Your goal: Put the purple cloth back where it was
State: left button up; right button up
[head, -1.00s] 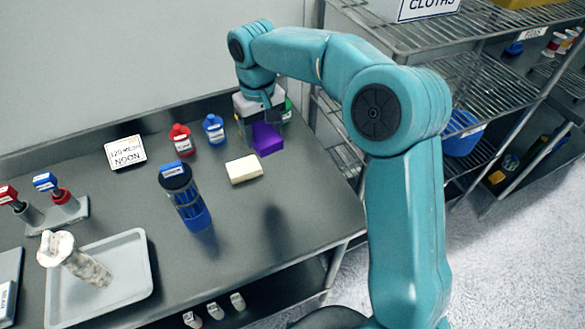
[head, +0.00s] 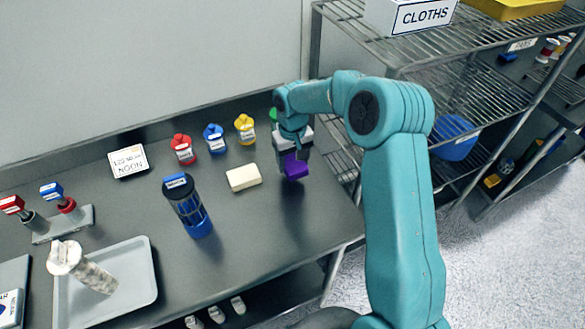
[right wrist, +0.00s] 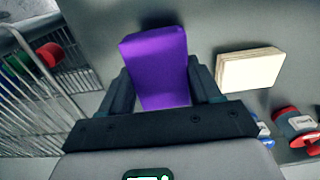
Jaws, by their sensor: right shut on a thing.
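The purple cloth (head: 295,167) is a folded block held by my right gripper (head: 291,158) above the right part of the counter. In the right wrist view the purple cloth (right wrist: 160,62) sits between the two dark fingers of my right gripper (right wrist: 162,85), which is shut on it. A white bin labelled CLOTHS (head: 412,16) stands on the top of the wire shelf (head: 450,45), up and to the right of the gripper. The inside of the bin is out of view. My left gripper is not in view.
A cream block (head: 243,177) lies left of the cloth. Red (head: 182,150), blue (head: 214,138) and yellow (head: 245,129) capped bottles stand behind it. A blue sifter (head: 188,207) and grey tray (head: 143,280) are further left. A yellow tray (head: 515,7) is beside the bin.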

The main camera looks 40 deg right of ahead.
aim_at(292, 171)
notch_tip(292, 171, down, 4)
jog(key=shift+w+f+p, duration=0.1)
jog(key=shift+f+p, duration=0.15)
jog(key=shift+p, duration=0.15)
jog(key=shift+f, duration=0.2)
jog(key=shift+r, duration=0.1)
jog(key=shift+a, duration=0.1)
jog(key=shift+f+b, duration=0.25)
jog(key=shift+b, duration=0.05)
jog(key=o, duration=0.9)
jog(key=shift+o, duration=0.2)
jog(key=shift+r, duration=0.1)
